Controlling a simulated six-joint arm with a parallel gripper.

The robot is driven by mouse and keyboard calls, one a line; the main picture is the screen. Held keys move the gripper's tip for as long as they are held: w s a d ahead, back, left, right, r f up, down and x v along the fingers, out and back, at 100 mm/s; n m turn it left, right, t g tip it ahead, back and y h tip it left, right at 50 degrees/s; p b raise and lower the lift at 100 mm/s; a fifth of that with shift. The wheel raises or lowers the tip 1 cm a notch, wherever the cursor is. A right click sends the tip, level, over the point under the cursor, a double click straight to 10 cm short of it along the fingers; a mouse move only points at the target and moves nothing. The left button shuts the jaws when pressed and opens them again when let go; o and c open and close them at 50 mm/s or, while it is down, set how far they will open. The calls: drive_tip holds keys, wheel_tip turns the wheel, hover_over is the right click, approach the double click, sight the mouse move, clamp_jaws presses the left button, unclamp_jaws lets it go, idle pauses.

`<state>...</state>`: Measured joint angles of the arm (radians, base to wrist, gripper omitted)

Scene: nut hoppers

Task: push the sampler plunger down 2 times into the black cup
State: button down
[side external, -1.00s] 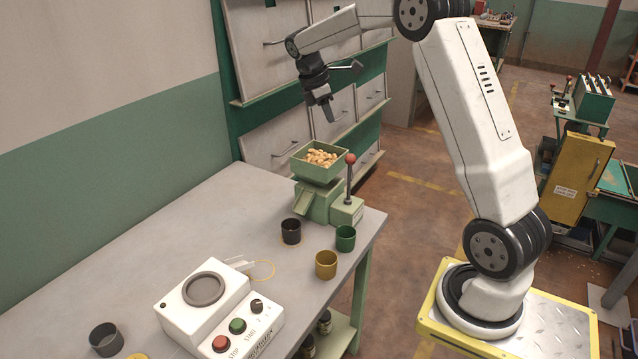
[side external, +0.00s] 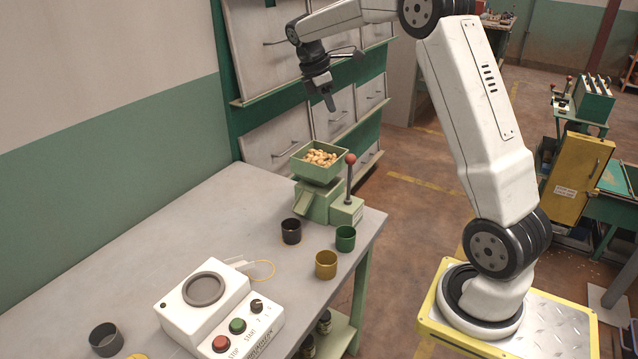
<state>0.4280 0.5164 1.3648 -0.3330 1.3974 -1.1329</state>
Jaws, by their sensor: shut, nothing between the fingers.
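The green sampler (side external: 318,203) stands near the far right end of the table, with an open hopper of nuts (side external: 321,158) on top. Its plunger (side external: 350,181) is a dark upright rod with a red ball knob, standing raised at the sampler's right side. The black cup (side external: 291,231) stands upright on the table in front of the sampler, near its chute; its inside is too dark to read. My gripper (side external: 329,101) is shut and empty, pointing down in the air above the hopper and the plunger knob, touching neither.
A green cup (side external: 345,238) and an ochre cup (side external: 326,264) stand right of the black cup. A white button box (side external: 222,308) and a dark grey cup (side external: 106,339) are nearer the camera. Drawers line the wall behind. The table's left middle is clear.

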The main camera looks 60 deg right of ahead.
sight(346, 159)
drive_tip(key=x, duration=1.3)
drive_tip(key=shift+f, duration=0.2)
drive_tip(key=shift+s+f, duration=0.15)
drive_tip(key=shift+f, duration=1.8)
drive_tip(key=v, duration=1.4)
drive_tip(key=shift+r, duration=0.35)
